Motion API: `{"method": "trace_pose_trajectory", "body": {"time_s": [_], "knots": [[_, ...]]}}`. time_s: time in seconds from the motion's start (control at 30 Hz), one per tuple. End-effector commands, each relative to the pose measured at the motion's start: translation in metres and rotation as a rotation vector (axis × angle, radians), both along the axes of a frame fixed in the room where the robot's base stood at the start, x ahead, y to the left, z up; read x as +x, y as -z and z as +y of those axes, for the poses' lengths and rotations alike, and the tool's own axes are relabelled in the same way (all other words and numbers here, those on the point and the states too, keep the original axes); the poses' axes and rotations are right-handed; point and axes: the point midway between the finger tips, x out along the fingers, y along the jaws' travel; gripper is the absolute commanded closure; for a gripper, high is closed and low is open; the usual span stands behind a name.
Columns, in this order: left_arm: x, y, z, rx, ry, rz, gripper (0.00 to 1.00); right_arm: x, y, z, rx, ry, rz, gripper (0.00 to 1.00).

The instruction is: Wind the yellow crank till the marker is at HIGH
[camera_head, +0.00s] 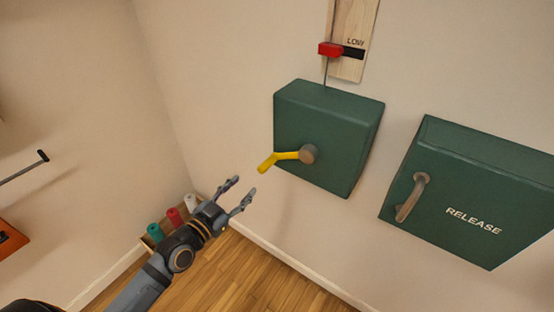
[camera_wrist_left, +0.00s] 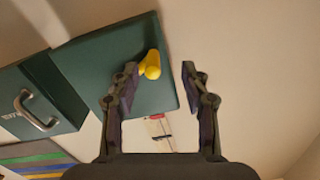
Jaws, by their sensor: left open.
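The yellow crank (camera_head: 282,157) sticks out to the left from a grey hub on a green wall box (camera_head: 338,122). In the left wrist view the crank's yellow handle (camera_wrist_left: 151,64) shows close to the left finger, on the green box (camera_wrist_left: 153,98). The red marker (camera_head: 331,49) sits beside the black LOW mark (camera_head: 353,53) on a wooden board (camera_head: 350,20); the HIGH mark is out of view. My left gripper (camera_head: 240,190) is open and empty, below and left of the crank, apart from it. My right gripper is not in view.
A second green box (camera_head: 475,190) marked RELEASE, with a metal handle (camera_head: 411,198), is on the wall to the right. Several coloured rolls (camera_head: 174,216) stand in a low holder in the floor corner. An orange object (camera_head: 10,240) is at the left edge.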

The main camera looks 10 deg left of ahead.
Motion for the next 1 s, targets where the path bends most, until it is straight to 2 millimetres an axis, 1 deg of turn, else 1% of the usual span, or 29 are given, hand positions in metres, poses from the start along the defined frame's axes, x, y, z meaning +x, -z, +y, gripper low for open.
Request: {"method": "trace_pose_trajectory", "body": {"time_s": [0.03,0.1,0.27,0.37,0.4,0.57,0.7,0.83,1.0], "knots": [[-0.003,-0.01,-0.006,-0.002,0.017,-0.021,0.54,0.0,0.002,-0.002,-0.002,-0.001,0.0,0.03],[-0.004,-0.018,-0.01,-0.007,0.025,-0.034,0.54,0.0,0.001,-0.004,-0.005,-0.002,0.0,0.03],[0.001,-0.018,-0.011,-0.008,0.022,-0.037,0.54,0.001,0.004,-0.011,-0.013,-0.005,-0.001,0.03],[0.015,-0.017,-0.015,-0.012,0.019,-0.041,0.54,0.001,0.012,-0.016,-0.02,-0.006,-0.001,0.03],[0.022,-0.017,-0.019,-0.015,0.021,-0.042,0.54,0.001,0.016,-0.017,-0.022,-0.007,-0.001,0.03],[0.055,-0.022,-0.03,-0.015,0.021,-0.039,0.54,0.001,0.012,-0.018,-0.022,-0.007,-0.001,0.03],[0.078,-0.022,-0.039,-0.012,0.022,-0.037,0.54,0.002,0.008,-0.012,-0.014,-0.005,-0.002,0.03],[0.091,-0.02,-0.044,-0.01,0.024,-0.035,0.54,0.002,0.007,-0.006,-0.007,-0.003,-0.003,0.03],[0.095,-0.019,-0.046,-0.007,0.025,-0.035,0.54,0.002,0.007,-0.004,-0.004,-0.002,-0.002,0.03]]}}
